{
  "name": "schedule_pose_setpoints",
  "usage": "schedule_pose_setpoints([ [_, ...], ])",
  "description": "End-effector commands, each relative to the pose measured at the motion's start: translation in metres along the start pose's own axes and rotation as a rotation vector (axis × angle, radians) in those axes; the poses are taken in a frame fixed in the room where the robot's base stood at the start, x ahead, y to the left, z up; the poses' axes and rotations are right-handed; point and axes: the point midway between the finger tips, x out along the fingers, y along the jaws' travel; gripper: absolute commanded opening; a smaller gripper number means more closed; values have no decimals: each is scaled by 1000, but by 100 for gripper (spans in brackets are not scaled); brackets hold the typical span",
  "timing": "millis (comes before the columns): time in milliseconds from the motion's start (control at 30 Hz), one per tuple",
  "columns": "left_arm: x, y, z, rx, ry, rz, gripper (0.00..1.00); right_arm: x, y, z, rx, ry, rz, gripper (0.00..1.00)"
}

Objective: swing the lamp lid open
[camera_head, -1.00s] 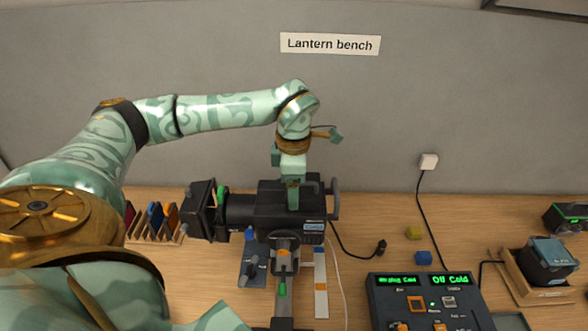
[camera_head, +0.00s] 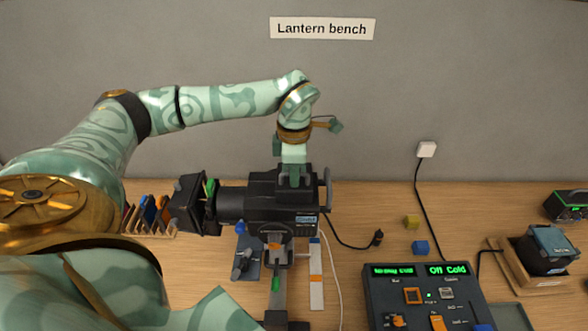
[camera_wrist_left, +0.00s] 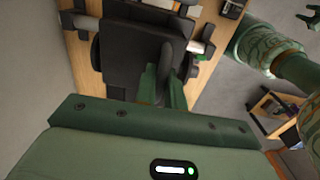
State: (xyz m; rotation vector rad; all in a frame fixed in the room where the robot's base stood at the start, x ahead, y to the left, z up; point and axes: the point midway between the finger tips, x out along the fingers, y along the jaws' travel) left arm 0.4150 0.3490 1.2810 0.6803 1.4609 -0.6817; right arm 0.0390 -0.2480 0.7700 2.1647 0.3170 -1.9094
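The lamp (camera_head: 262,214) is a black housing with a lens barrel pointing left, on a stand on the bench. The lid (camera_wrist_left: 135,52) is a broad dark panel in the left wrist view, with a curved handle (camera_wrist_left: 167,62). My left gripper (camera_head: 293,180) points down onto the top of the lamp. In the left wrist view its two green fingers (camera_wrist_left: 164,90) stand close together, one on each side of the handle, and look shut on it. The fingertip contact is partly hidden. A small dark green shape at that view's top right corner may be my right gripper (camera_wrist_left: 313,18).
A rack of coloured slides (camera_head: 150,215) stands left of the lamp. Cables lie right of the lamp.

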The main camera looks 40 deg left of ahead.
Motion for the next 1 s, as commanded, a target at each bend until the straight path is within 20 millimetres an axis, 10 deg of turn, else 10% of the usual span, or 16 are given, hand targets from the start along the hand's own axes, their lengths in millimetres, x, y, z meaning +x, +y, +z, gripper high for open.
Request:
schedule_pose_setpoints([
  [1000, -27, 44, -1, -2, 2, 3, 7, -36, 6, 0, -2, -6, 6, 36],
])
